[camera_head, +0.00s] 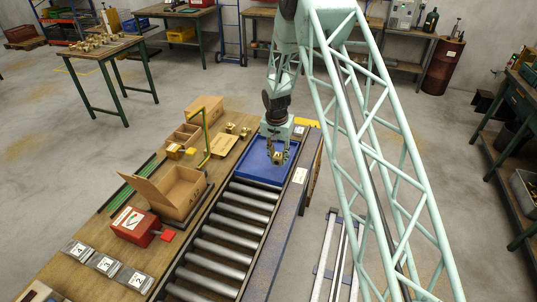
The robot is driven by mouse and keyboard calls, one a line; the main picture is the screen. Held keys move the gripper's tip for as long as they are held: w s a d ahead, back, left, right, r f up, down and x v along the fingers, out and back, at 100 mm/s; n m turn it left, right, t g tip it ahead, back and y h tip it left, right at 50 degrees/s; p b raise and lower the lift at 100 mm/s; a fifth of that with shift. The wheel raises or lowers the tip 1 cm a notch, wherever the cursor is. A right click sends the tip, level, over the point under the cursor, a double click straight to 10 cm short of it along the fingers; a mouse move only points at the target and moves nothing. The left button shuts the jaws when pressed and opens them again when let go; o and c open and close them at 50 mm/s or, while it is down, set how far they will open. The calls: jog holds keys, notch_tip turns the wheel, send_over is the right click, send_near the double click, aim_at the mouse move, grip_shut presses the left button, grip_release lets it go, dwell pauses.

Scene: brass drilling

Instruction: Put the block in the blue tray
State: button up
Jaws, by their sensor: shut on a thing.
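A small brass block (278,158) is held between the fingers of my gripper (278,155). The gripper is shut on it and points down. In the picture both are over the blue tray (249,170), which lies at the far end of the roller conveyor. The height of the block above the tray floor is hard to tell from this view. My gripper and wrist hide part of the tray's right and far side.
On the wooden bench left of the rollers (220,235) are an open cardboard box (180,190), a red box (135,226), numbered plates (103,264) and several brass pieces (237,130). A green bent bar (205,135) stands upright left of the tray. The near rollers are clear.

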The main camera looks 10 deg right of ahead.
send_over(269, 159)
jog(key=shift+s+f+p, duration=0.35)
jog(key=shift+s, duration=0.05)
jog(key=shift+w+a, duration=0.1)
jog(key=shift+w, duration=0.25)
jog(key=shift+f+p, duration=0.3)
jog(key=shift+f, duration=1.45)
jog(key=shift+f, duration=0.15)
jog(key=o, duration=1.2)
jog(key=shift+s, duration=0.1)
jog(key=shift+c, duration=0.2)
notch_tip(269, 159, up, 12)
jog(key=s+a, duration=0.1)
jog(key=shift+s+b, duration=0.25)
jog(key=shift+b, duration=0.15)
